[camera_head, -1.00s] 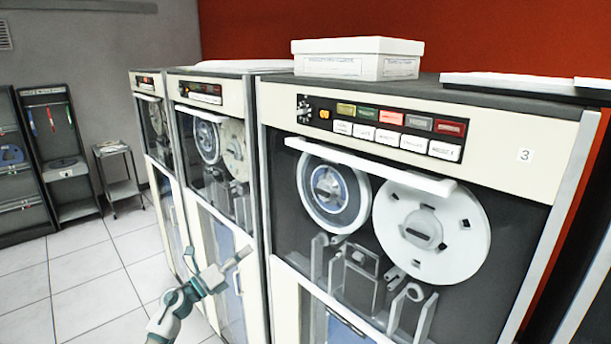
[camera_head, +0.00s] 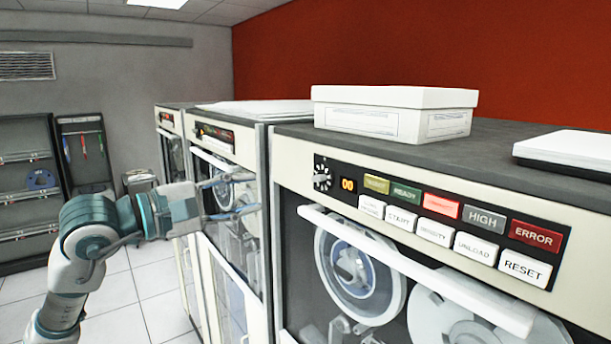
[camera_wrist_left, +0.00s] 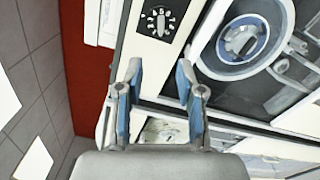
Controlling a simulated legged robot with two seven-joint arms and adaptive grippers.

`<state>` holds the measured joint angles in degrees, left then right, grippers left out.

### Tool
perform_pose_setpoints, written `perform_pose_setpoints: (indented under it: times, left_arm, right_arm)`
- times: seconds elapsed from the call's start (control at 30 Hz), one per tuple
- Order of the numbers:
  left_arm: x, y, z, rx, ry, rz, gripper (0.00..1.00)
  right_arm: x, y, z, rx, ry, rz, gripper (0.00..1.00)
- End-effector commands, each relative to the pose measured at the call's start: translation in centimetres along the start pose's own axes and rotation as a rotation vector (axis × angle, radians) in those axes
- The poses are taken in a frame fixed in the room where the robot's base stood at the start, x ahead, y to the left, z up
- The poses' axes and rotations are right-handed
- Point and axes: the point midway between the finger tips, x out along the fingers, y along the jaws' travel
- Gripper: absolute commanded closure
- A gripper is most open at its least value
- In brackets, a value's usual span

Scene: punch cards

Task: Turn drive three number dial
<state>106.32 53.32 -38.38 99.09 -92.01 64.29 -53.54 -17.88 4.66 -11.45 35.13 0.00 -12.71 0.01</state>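The number dial (camera_head: 322,173) is a small black knob with white marks around it. It sits at the left end of the button panel on the front drive (camera_head: 590,234). An orange display (camera_head: 348,184) beside it seems to read 00. My left gripper (camera_head: 248,194) is open and empty, left of the dial, with its fingers pointing right, in front of the second drive in the picture. In the left wrist view the dial (camera_wrist_left: 160,20) lies beyond the open fingertips (camera_wrist_left: 160,72), apart from them. My right gripper is not in view.
Several labelled buttons (camera_head: 440,206) run right of the dial. A white handle bar (camera_head: 420,268) juts out below the panel. A white box (camera_head: 396,112) and a flat white item (camera_head: 566,150) lie on top. Other drives (camera_head: 215,134) stand to the left.

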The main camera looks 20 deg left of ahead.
Motion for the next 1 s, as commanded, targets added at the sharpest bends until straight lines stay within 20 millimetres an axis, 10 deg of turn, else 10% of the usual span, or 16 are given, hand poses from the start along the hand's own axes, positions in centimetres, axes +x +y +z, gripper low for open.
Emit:
perform_pose_setpoints:
  times: [0.5, 1.0]
  left_arm:
    - [10.8, 0.1, 0.2, -0.004, -0.004, -0.002, 0.62]
    - [12.2, -0.1, 0.1, -0.003, -0.003, -0.001, 0.72]
  right_arm:
    - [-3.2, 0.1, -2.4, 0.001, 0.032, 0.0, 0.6]
    - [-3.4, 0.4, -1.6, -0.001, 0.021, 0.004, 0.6]
